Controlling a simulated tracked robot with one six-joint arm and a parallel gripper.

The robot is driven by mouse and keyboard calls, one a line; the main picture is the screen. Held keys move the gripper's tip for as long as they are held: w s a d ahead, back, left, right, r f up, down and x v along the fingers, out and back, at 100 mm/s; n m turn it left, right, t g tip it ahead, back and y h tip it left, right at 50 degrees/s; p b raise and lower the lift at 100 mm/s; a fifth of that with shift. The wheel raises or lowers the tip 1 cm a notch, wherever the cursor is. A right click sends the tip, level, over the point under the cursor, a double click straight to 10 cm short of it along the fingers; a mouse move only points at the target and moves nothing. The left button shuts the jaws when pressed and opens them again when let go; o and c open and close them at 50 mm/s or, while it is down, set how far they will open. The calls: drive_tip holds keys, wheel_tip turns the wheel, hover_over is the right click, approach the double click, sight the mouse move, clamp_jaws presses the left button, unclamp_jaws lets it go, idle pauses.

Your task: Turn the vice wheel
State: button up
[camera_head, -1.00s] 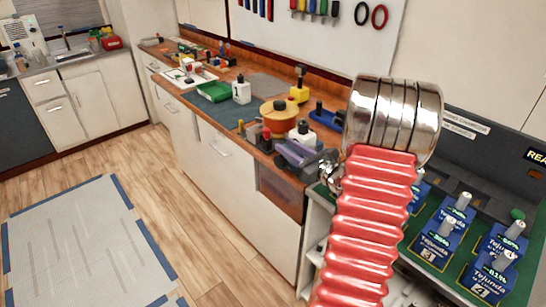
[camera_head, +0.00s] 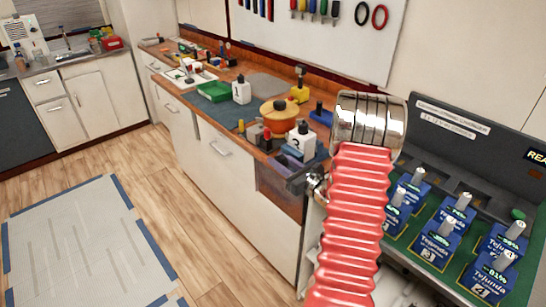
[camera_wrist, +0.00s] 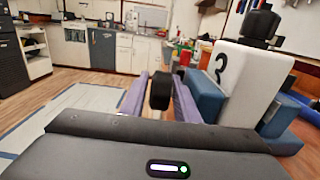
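A blue vice (camera_wrist: 207,97) stands at the bench end, with a white block marked 3 (camera_wrist: 232,75) between its blue jaws. The block also shows in the head view (camera_head: 301,140). A black, rounded part on a thin stem (camera_wrist: 160,92), which looks like the vice wheel's edge or handle, stands between my gripper's two purple fingers in the wrist view. My gripper (camera_wrist: 160,85) is spread around it, and I cannot tell whether the fingers touch it. In the head view my dark gripper body (camera_head: 302,180) is beside the bench end and hides the wheel.
On the bench are an orange round pot (camera_head: 280,112), a green tray (camera_head: 213,91), a white block marked 1 (camera_head: 241,90) and a yellow vice-like tool (camera_head: 299,88). At right, blue battery units (camera_head: 436,239) stand on a green charger. The floor left of the bench is clear.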

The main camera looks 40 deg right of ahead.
drive_tip(key=w, duration=0.3)
drive_tip(key=shift+w, duration=0.2)
drive_tip(key=shift+c, duration=0.4)
clamp_jaws()
